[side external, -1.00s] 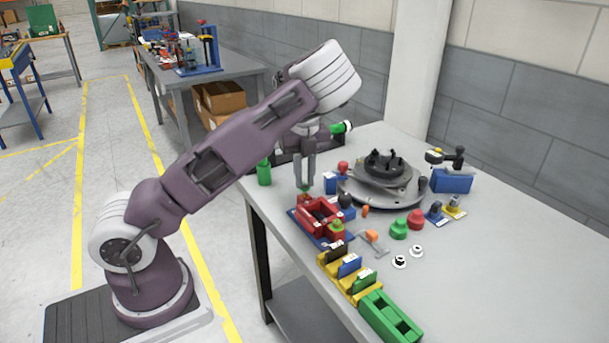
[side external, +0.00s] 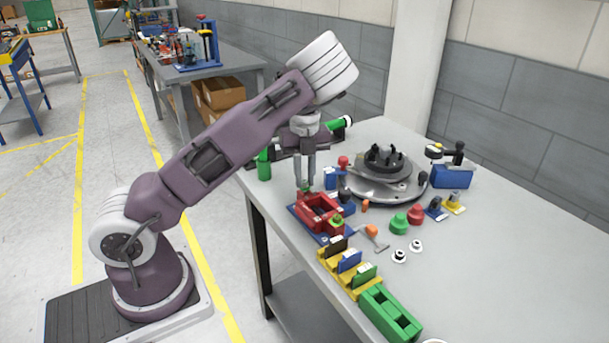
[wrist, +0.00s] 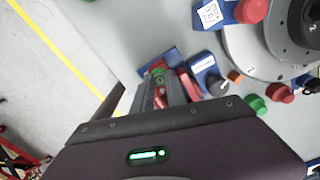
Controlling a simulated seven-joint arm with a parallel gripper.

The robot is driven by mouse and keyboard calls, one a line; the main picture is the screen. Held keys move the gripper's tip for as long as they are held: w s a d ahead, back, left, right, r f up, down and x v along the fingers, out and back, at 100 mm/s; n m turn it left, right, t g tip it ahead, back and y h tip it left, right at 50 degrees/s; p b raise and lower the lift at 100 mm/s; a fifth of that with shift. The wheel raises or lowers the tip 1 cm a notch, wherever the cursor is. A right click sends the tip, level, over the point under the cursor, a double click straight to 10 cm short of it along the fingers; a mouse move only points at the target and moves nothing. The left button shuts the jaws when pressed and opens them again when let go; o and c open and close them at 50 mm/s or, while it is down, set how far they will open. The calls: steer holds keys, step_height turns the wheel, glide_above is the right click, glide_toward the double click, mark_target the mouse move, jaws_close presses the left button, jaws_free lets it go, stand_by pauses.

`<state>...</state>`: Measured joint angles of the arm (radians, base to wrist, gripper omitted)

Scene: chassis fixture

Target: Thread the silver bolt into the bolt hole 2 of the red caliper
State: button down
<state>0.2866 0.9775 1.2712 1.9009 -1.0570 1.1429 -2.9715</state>
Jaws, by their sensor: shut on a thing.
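The red caliper (side external: 320,213) sits on a blue plate near the table's left edge. My gripper (side external: 304,186) points down over the caliper's far end, with its fingers close together. It is shut on the silver bolt, but the bolt is too small and covered by the fingers to make out. A small green part shows at the fingertips. In the wrist view my gripper (wrist: 170,88) reaches over the red caliper (wrist: 187,86), beside a green ring (wrist: 158,69). A green-topped piece (side external: 337,221) stands at the caliper's near corner. Bolt hole 2 cannot be made out.
A round grey turntable fixture (side external: 370,190) stands right of my gripper. A black knob on a blue block (side external: 345,205) is close to the caliper. Yellow holders (side external: 350,272) and a green block (side external: 390,314) line the front edge.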

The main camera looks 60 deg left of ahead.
steer(key=m, duration=0.5)
steer(key=shift+f, duration=0.15)
steer(key=shift+s+f+m, duration=0.1)
steer(key=shift+m, duration=2.6)
steer(key=m, duration=0.3)
steer(key=shift+d, duration=0.1)
steer(key=shift+m, duration=1.1)
steer(key=shift+f+m, duration=0.1)
steer(key=shift+m, duration=0.5)
steer(key=m, duration=0.3)
steer(key=shift+m, duration=0.4)
